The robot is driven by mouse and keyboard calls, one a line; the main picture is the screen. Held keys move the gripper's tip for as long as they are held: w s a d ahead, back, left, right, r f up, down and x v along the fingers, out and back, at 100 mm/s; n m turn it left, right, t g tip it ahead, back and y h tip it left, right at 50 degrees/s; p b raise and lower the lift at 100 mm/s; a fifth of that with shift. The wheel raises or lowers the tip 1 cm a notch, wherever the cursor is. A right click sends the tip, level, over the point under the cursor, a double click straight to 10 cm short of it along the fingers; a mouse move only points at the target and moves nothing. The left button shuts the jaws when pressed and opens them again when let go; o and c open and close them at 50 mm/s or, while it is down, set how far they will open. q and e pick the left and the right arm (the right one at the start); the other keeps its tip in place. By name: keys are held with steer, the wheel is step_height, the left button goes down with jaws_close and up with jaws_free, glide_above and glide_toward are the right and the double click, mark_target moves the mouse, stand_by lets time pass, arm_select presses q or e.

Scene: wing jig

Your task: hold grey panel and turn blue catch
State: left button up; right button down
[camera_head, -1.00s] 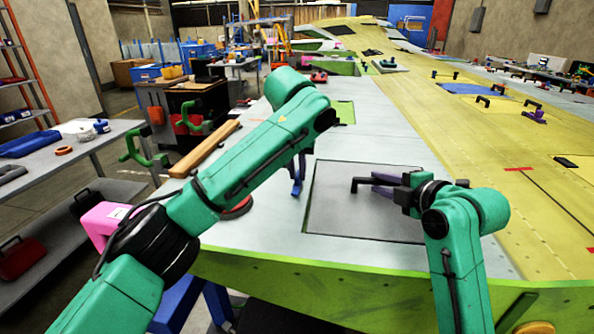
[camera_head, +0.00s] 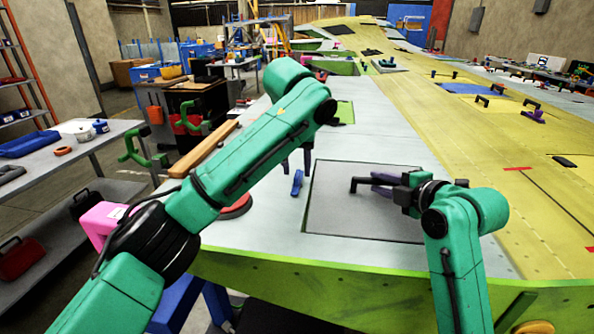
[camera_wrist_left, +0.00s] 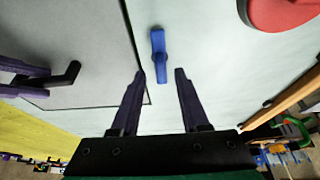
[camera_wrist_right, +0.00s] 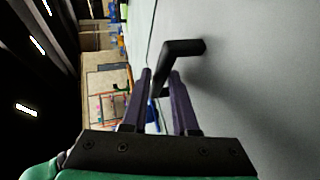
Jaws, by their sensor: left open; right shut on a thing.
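The grey panel (camera_head: 345,209) lies in the pale wing skin, with a dark seam around it. Its black handle (camera_head: 362,183) is between the fingers of my right gripper (camera_head: 380,185), which is shut on it; the handle also shows in the right wrist view (camera_wrist_right: 182,48). The blue catch (camera_head: 297,182) sits just left of the panel's edge. In the left wrist view the blue catch (camera_wrist_left: 158,54) lies ahead of the gap between the open, empty fingers of my left gripper (camera_wrist_left: 160,75). In the head view my left forearm partly hides that gripper.
A red round thing (camera_head: 238,208) lies on the wing left of the catch. A wooden strip (camera_head: 205,150) and green clamps (camera_head: 135,150) are at the wing's left edge.

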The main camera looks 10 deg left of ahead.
arm_select(q)
steer(key=v, duration=1)
steer(key=shift+r, duration=0.15)
arm_select(e)
steer(key=c, duration=0.6)
jaws_free()
steer(key=shift+f, duration=0.1)
arm_select(q)
steer(key=shift+s, duration=0.15)
arm_select(e)
steer(key=shift+s, duration=0.1)
